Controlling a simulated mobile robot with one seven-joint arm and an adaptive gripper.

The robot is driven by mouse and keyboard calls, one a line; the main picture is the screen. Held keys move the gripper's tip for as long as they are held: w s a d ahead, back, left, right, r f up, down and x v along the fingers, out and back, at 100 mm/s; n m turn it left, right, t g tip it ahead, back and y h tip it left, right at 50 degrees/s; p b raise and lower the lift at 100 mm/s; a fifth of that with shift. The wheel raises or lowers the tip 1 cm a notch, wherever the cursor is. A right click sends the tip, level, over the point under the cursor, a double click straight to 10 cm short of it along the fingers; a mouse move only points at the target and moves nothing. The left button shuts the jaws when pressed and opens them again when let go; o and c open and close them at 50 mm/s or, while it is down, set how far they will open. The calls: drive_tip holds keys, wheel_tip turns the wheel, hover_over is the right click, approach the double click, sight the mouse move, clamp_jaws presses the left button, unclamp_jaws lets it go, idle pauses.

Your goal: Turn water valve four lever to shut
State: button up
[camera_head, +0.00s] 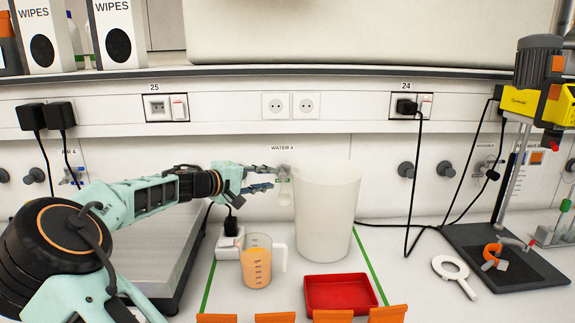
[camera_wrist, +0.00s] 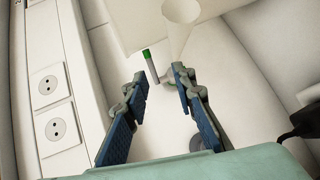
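The label WATER 4 (camera_head: 282,148) is on the white wall panel, just above my gripper (camera_head: 268,179). A pale fitting (camera_head: 284,182) shows below the label, partly hidden by my fingers and close to the white cylinder. In the wrist view my gripper (camera_wrist: 160,76) is open, with a gap between its blue-padded fingers. A small grey lever with a green end (camera_wrist: 150,65) shows beyond the fingertips, between them in the picture. A pale cone (camera_wrist: 181,25) is beside it. Contact between fingers and lever cannot be told.
A tall white cylinder (camera_head: 327,215) stands right of my gripper. A measuring jug with orange liquid (camera_head: 256,262) and a red tray (camera_head: 340,292) are below on the bench. Wall sockets (camera_head: 290,105) are above. A black-based stand (camera_head: 505,258) is at the right.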

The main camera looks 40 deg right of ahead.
sight(290, 168)
drive_tip(key=shift+n+h, duration=0.3)
drive_tip(key=shift+h, duration=0.1)
drive_tip(key=x, duration=0.4)
drive_tip(key=r+p+x, duration=0.1)
drive_tip(key=x, duration=0.7)
drive_tip(key=shift+w+d+r+p, duration=0.1)
drive_tip(key=shift+w+d+p, duration=0.15)
drive_tip(key=shift+w+p, duration=0.15)
clamp_jaws()
